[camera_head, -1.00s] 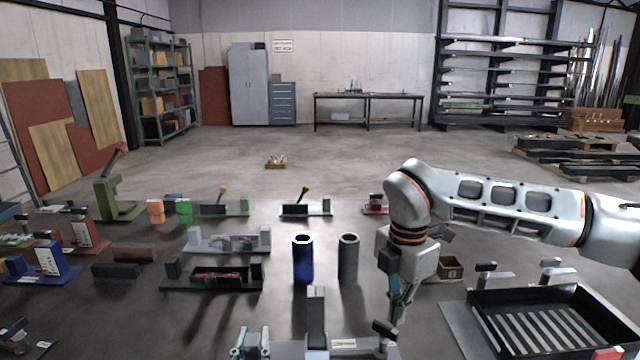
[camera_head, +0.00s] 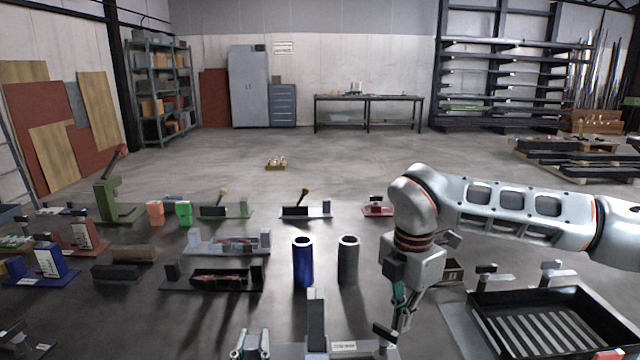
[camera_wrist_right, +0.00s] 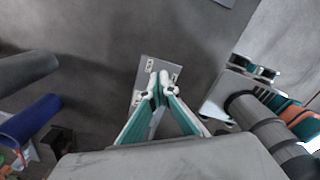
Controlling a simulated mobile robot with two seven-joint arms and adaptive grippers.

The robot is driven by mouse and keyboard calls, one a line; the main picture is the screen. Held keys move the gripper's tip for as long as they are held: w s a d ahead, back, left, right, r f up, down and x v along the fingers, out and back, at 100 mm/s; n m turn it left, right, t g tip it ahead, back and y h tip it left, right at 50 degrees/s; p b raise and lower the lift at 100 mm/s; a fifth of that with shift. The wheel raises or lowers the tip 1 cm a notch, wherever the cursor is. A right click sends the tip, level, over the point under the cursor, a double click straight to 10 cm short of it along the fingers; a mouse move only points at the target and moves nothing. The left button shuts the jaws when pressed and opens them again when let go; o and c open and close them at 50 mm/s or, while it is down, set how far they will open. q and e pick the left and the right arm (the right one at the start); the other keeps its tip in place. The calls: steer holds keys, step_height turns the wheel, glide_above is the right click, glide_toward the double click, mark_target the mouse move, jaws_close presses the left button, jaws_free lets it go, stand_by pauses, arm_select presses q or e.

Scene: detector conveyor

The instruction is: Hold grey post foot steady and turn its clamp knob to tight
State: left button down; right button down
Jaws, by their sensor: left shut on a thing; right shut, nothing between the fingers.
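The grey post foot stands at the bottom of the head view, with an upright post (camera_head: 316,318) and a flat base carrying a white label (camera_head: 345,346). A black bar-shaped clamp knob (camera_head: 385,332) sits at its right end. My left gripper (camera_head: 250,346) is shut at the foot's left side, cut by the frame edge; its grip point is hidden. My right gripper (camera_head: 401,318) is shut and empty, pointing down close beside the knob; contact cannot be told. In the right wrist view its closed fingertips (camera_wrist_right: 160,82) lie over a grey labelled plate (camera_wrist_right: 142,72).
A blue tube (camera_head: 303,264) and a dark grey tube (camera_head: 348,262) stand upright behind the foot. A black slatted tray (camera_head: 480,325) is at the right. Dark fixtures (camera_head: 215,290) lie at the left. Bare table lies between the tubes and the foot.

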steer(key=shift+d, duration=0.1)
steer(key=shift+d, duration=0.3)
step_height(320, 180, up, 6)
stand_by(0.6)
steer(key=shift+w+a+f, duration=0.25)
steer(key=shift+w+f, duration=0.25)
steer(key=shift+f, duration=0.5)
steer(key=shift+w+a+f, duration=0.2)
steer(key=shift+w+f, duration=0.35)
steer(key=shift+f, duration=0.45)
steer(key=shift+w+a+f, duration=0.25)
steer(key=shift+w+f, duration=0.25)
steer(key=shift+f, duration=0.5)
steer(key=shift+s+a, duration=0.35)
steer(key=shift+s, duration=0.15)
